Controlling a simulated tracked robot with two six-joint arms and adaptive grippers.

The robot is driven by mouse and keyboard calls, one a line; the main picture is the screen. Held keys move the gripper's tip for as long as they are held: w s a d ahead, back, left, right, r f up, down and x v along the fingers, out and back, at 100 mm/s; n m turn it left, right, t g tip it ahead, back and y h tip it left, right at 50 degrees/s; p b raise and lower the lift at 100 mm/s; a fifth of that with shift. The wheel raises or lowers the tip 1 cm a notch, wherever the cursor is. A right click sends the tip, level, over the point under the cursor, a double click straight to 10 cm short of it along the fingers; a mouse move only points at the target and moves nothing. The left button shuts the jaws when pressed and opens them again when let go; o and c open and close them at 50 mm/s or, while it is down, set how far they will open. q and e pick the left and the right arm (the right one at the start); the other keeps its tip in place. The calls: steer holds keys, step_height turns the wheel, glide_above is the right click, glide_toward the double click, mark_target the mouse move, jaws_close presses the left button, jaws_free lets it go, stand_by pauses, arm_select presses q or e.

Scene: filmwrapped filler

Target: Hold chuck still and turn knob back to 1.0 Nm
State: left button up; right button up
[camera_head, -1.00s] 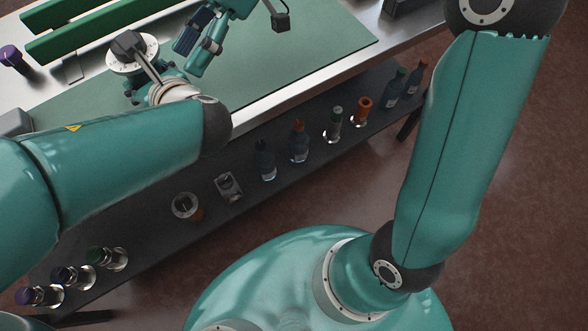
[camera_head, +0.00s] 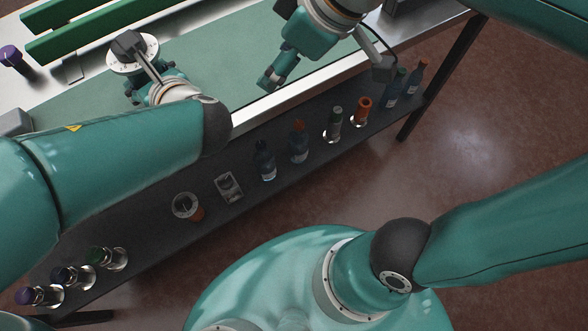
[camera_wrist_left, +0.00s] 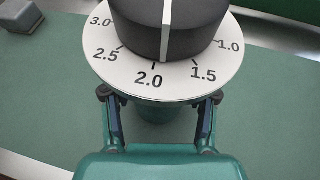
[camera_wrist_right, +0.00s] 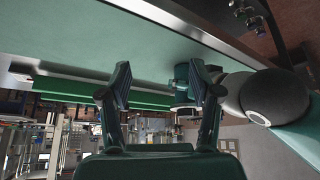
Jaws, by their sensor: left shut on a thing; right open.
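The black knob (camera_wrist_left: 185,25) with a white pointer line sits on a white dial (camera_wrist_left: 110,62) marked 1.0 to 3.0. The near end of the line lies between 2.0 and 1.5, nearer 2.0. In the head view the knob (camera_head: 128,43) and dial (camera_head: 148,62) are at the upper left. My left gripper (camera_wrist_left: 160,97) is shut on the green chuck (camera_wrist_left: 158,112) just under the dial; the dial hides part of this hold. My right gripper (camera_head: 268,82) is open and empty over the mat's front edge, apart from the knob; its spread fingers show in the right wrist view (camera_wrist_right: 160,82).
Green bars (camera_head: 95,30) lie behind the dial, with a purple-topped piece (camera_head: 12,56) at the far left. The green mat (camera_head: 215,55) is clear between the dial and my right gripper.

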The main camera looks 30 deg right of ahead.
steer(key=s+a+f+m+g+y, duration=0.2)
steer(key=s+f+m+g, duration=0.1)
steer(key=s+f, duration=0.2)
steer(key=s+a+f+m+g+y, duration=0.1)
steer(key=s+a+f+m+g, duration=0.1)
steer(key=f, duration=0.7)
steer(key=shift+s+a+m+g+y, duration=0.4)
steer(key=shift+s+m+g, duration=0.55)
steer(key=shift+s, duration=0.7)
